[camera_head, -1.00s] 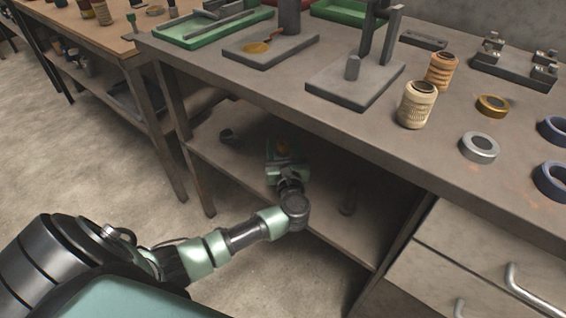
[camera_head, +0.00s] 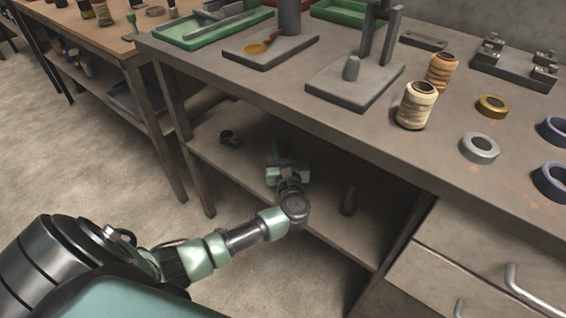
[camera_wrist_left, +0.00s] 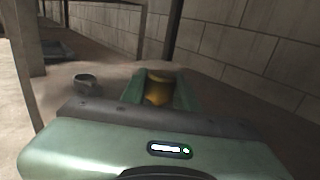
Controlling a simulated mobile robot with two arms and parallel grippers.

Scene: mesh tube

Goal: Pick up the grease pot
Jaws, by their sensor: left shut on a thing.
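The grease pot, as far as I can tell, is the small amber-yellow rounded thing (camera_wrist_left: 158,88) in the left wrist view. It sits between the two green fingers of my left gripper (camera_wrist_left: 158,80), which is shut on it. In the head view my left gripper (camera_head: 287,165) reaches in over the lower shelf under the bench and hides the pot there. I cannot tell whether the pot still touches the shelf. My right gripper is in neither view.
A dark cup-like pot (camera_head: 230,138) stands on the lower shelf (camera_head: 215,165) left of the gripper; it also shows in the left wrist view (camera_wrist_left: 87,84). A dark slim object (camera_head: 348,200) stands to the right. The bench top (camera_head: 300,110) overhangs the arm.

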